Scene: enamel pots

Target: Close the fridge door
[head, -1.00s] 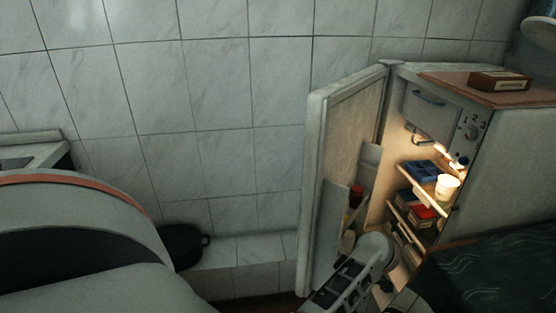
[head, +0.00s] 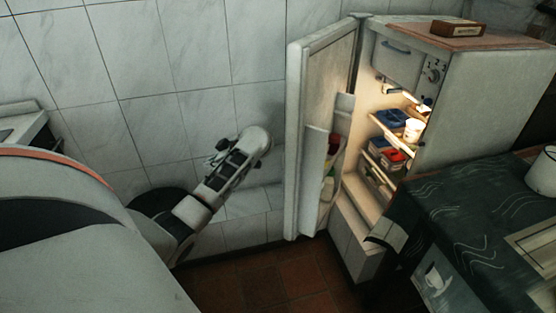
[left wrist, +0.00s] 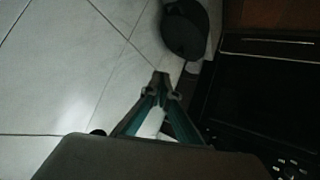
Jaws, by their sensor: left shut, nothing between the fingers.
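The fridge (head: 480,90) stands at the right in the head view. Its white door (head: 293,140) is swung wide open to the left, with its inner shelves and the lit interior showing. My left arm reaches in from the left, and its end part stands left of the door, on the outer side, apart from it in the picture. My left gripper shows in the left wrist view (left wrist: 162,85), with fingertips together and nothing between them. The fingertips cannot be made out clearly in the head view. The door is not in the left wrist view. My right gripper is not in view.
A dark pot (head: 158,202) sits on the tiled ledge by the wall; it also shows in the left wrist view (left wrist: 185,30). A table with a dark patterned cloth (head: 470,220) stands at front right, bearing a white pot (head: 543,172). Red floor tiles (head: 260,285) are clear.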

